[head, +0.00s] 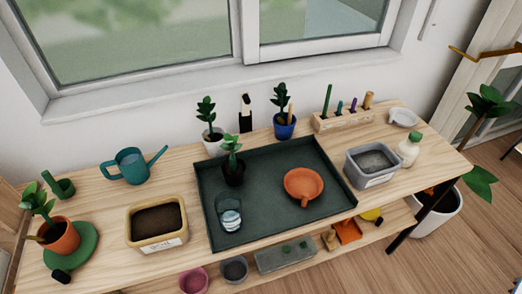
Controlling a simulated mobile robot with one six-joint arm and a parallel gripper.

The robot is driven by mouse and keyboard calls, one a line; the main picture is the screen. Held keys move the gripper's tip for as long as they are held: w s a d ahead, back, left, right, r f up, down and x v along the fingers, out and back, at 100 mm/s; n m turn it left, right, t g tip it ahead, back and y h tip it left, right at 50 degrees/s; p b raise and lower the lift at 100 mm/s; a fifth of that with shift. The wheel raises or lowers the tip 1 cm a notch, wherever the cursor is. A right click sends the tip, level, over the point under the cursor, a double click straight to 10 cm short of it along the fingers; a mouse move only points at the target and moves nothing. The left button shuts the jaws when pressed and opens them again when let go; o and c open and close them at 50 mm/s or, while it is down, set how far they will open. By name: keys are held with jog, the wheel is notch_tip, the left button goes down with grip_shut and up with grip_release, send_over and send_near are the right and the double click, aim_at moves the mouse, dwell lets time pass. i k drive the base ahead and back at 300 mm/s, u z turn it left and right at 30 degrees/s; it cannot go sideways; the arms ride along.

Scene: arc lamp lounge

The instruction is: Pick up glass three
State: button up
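One clear drinking glass (228,211) is in view, upright on the front left part of a dark green tray (272,170). Its lower part looks pale, perhaps filled with something. No mark on it shows whether it is glass three. The tray lies in the middle of a wooden table. My gripper is not in view.
A small black-potted plant (233,172) stands behind the glass, and an orange dish (304,185) lies to its right. A soil bin (157,222) is left of the tray. A teal watering can (132,165) and a grey bin (372,163) flank it. A window is behind.

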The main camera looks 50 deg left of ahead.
aim_at(227, 204)
jog(key=k, duration=1.2)
jog(key=u, duration=1.1)
jog(key=i, duration=0.5)
jog(key=u, duration=0.05)
